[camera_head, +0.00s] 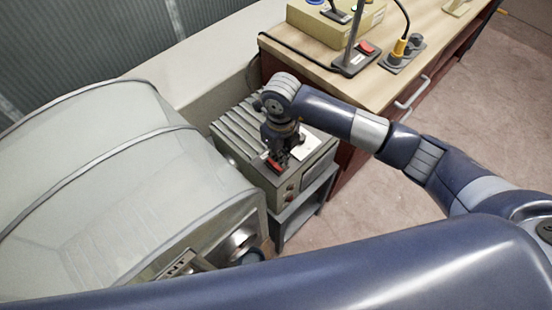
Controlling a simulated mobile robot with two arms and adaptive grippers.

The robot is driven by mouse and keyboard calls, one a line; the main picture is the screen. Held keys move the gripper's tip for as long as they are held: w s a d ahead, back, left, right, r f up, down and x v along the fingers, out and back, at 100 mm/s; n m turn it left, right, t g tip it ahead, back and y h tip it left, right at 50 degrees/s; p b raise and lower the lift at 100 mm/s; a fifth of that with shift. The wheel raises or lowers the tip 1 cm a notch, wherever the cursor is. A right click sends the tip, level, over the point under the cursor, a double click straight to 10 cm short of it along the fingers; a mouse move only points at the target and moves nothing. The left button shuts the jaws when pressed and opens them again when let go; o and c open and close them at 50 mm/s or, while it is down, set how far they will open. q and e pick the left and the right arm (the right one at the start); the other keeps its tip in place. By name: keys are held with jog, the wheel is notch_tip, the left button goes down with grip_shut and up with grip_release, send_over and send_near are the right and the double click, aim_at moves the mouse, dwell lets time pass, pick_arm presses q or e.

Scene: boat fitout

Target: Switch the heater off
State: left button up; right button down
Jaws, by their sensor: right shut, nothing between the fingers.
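A grey box with a ribbed top, which looks like the heater (236,126), sits on a low stand beside the bench. A red rocker switch (274,167) shows on its top near the front edge. My right gripper (279,161) points down right over this switch, shut and empty. Its fingertips are at or just above the switch; I cannot tell whether they touch. They hide part of the switch, so its position is unclear. Small round controls (290,190) are on the front face. My left gripper is not in view.
A large pale rounded drum (100,180) stands close on the left. The wooden bench (425,22) behind holds a yellowish box (335,20), a stand base with another red switch (358,58) and a socket strip (401,57) with plugs. Open floor (500,110) lies to the right.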

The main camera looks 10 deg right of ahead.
notch_tip(320, 180, up, 5)
jog(key=p, duration=0.2)
jog(key=shift+r+p, duration=0.1)
jog(key=shift+p, duration=0.3)
dwell(0.4)
